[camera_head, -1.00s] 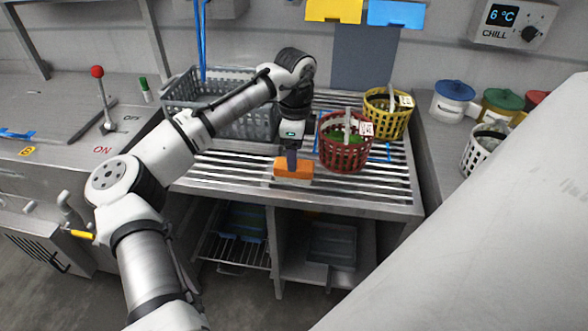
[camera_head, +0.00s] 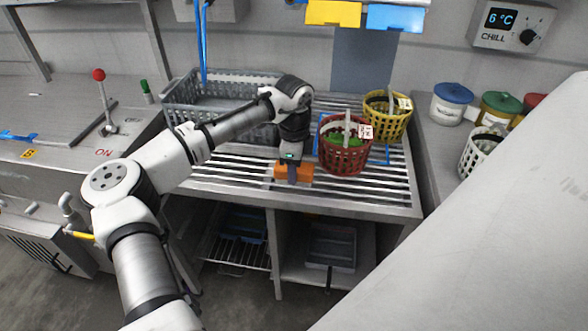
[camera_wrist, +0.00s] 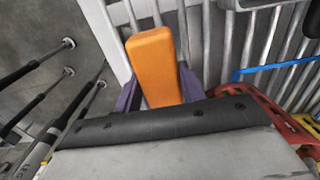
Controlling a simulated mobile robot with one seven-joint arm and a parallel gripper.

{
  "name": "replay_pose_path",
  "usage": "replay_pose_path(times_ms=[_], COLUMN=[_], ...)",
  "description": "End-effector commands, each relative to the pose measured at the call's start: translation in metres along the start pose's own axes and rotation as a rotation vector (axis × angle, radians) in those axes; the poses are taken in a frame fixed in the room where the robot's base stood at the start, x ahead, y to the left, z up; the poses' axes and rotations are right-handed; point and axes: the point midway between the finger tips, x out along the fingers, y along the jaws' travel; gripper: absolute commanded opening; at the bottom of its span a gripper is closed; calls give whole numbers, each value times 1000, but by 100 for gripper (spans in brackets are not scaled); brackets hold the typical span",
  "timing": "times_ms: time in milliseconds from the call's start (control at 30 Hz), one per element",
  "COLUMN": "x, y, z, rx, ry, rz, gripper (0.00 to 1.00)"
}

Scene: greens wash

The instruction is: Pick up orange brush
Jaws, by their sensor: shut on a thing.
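The orange brush (camera_head: 305,172) is a block on the slatted metal rack near its front edge, left of the red basket. My gripper (camera_head: 292,174) points down at it from above, with a finger in front of the block. In the wrist view the orange brush (camera_wrist: 155,66) lies between the two purple fingers of my gripper (camera_wrist: 158,90), which are closed against its sides. The lower end of the brush is hidden behind the gripper body. I cannot tell whether it is clear of the slats.
A red basket (camera_head: 346,158) with greens stands just right of the brush, and a yellow basket (camera_head: 386,128) behind it. A grey crate (camera_head: 185,112) stands at the back left of the slatted rack (camera_head: 350,194). Lidded tubs (camera_head: 449,108) and a white basket are further right.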

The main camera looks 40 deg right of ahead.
Motion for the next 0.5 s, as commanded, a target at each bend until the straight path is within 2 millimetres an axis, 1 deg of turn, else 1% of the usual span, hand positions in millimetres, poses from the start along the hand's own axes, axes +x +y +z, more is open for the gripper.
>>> replay_pose_path(times_ms=[267, 367, 500], x=[-2, -8, -25], y=[0, 0, -1], z=[0, 0, 0], rx=[0, 0, -1], ry=[0, -1, 0], rz=[-1, 0, -2], gripper=[12, 12, 12])
